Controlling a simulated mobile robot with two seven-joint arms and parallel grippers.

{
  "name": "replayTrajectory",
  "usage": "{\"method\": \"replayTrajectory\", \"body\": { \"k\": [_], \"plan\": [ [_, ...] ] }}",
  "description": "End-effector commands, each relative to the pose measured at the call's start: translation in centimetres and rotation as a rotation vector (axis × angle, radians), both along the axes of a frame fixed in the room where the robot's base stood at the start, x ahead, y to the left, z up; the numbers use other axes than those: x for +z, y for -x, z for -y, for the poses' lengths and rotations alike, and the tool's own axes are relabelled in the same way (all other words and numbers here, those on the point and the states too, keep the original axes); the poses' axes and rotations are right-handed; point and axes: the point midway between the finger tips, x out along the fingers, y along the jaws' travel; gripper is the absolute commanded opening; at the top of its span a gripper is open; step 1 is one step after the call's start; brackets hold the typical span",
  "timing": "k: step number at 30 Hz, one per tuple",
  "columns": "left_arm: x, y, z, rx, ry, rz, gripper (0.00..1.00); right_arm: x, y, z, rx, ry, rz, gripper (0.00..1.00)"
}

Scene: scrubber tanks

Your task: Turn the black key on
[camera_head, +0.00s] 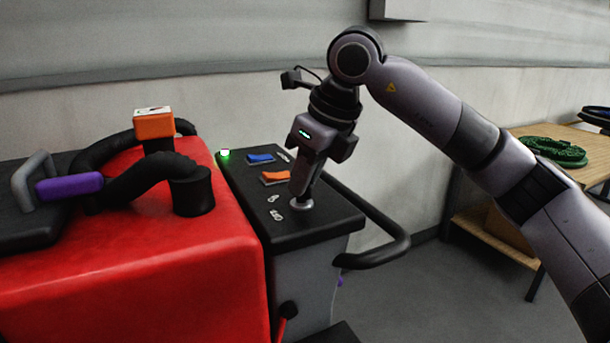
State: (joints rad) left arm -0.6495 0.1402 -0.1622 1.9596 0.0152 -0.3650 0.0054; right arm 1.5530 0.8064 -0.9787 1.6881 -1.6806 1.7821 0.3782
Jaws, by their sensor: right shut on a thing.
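The scrubber's black control panel (310,226) is in the middle of the head view, with a lit green light (224,153) at its back left corner. My right gripper (302,199) points down onto the right part of the panel. Its fingers are closed together over a small round light-coloured base on the panel top. The black key is not clearly visible; it seems hidden between the fingers. A blue switch (261,158) and an orange switch (275,177) lie on the panel to the left of the gripper. My left gripper is not in view.
The red scrubber body (150,265) with a black hose (160,175) and an orange-white box (154,123) is at left. A black handlebar (390,248) juts out right of the panel. A wooden table (590,143) with a green coil (554,151) stands at far right.

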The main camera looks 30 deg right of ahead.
Motion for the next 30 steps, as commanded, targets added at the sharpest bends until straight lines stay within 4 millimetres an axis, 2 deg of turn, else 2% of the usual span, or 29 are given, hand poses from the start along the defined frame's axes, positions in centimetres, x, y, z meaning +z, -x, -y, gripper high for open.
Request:
{"method": "replayTrajectory", "body": {
  "k": [1, 7, 8, 10, 20, 30],
  "plan": [
    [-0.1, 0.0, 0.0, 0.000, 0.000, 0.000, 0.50, -0.7, 0.2, -0.1, 0.002, 0.007, -0.021, 0.00],
    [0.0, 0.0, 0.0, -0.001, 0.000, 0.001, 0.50, -0.7, 0.2, -0.1, 0.003, 0.007, -0.021, 0.00],
    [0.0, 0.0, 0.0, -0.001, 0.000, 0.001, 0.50, -0.7, 0.2, -0.1, 0.003, 0.007, -0.021, 0.17],
    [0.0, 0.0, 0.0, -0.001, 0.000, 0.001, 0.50, -0.7, 0.2, -0.1, 0.002, 0.007, -0.021, 0.39],
    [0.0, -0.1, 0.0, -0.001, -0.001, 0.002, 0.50, -0.1, 0.1, 0.0, 0.000, 0.003, -0.009, 0.39],
    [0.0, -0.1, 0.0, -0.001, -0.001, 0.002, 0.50, 4.6, 1.9, 0.8, 0.002, 0.003, -0.009, 0.39]
  ]
}}
